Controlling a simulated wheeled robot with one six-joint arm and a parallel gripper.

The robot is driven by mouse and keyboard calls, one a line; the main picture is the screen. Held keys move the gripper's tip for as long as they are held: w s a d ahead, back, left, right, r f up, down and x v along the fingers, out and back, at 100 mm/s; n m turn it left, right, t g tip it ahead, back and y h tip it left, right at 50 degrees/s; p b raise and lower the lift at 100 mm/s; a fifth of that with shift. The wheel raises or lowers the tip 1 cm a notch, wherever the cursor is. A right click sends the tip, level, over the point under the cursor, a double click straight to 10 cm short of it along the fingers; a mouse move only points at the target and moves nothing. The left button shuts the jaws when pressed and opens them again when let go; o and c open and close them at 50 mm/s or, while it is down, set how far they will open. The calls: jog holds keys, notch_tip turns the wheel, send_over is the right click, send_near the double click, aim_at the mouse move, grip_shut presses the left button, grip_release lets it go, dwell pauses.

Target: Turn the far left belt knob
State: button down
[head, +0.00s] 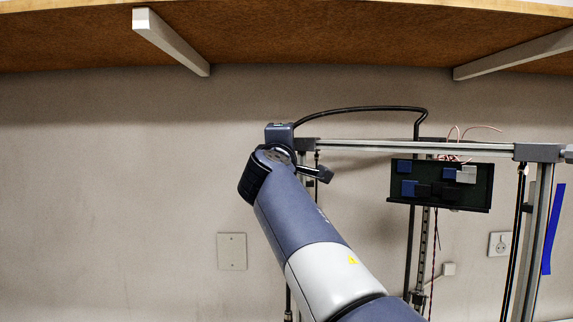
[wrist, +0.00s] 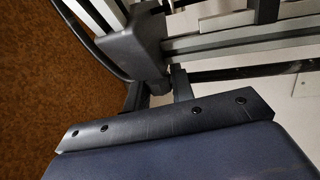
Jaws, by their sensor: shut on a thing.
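The delta frame's left top corner (head: 279,131) is dark blue-grey and stands behind the end of my arm. In the wrist view the same corner housing (wrist: 135,42) is close up. My gripper (wrist: 158,88) reaches up to the small dark part at the lower end of this housing, with one finger on either side of it. This part is the far left belt knob (wrist: 155,83), mostly hidden by the fingers and the shade. My gripper is shut on it. In the head view the knob is hidden behind my wrist.
A metal rail (head: 410,148) runs right from the corner to another corner block (head: 538,152). A black cable (head: 365,109) arches above it. A dark board (head: 440,184) with blue blocks hangs below. A brown shelf (head: 300,40) with pale brackets is overhead. The wall at left is clear.

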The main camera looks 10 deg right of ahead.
jog(key=c, duration=2.2)
grip_release()
jog(key=shift+f+t+h+b, duration=0.3)
jog(key=shift+t+b, duration=0.3)
jog(key=shift+b, duration=1.45)
jog(key=shift+f+t+h+b, duration=0.15)
jog(key=shift+t+h+b, duration=0.35)
jog(key=shift+b, duration=1.55)
jog(key=c, duration=2.2)
grip_release()
jog(key=shift+r+t+b, duration=0.1)
jog(key=shift+t+b, duration=0.3)
jog(key=shift+b, duration=0.45)
jog(key=c, duration=2.2)
grip_release()
jog(key=shift+r+b, duration=0.1)
jog(key=shift+b, duration=0.5)
jog(key=shift+r+t+b, duration=0.2)
jog(key=shift+t+b, duration=0.15)
jog(key=shift+t, duration=0.05)
jog(key=c, duration=1.3)
grip_release()
jog(key=shift+o, duration=0.2)
jog(key=shift+s+a+f+b, duration=0.15)
jog(key=shift+s+f+b, duration=0.25)
jog(key=shift+b, duration=0.15)
jog(key=b+v, duration=0.5)
jog(key=v, duration=0.4)
jog(key=shift+s+b, duration=0.3)
jog(key=shift+b, duration=0.1)
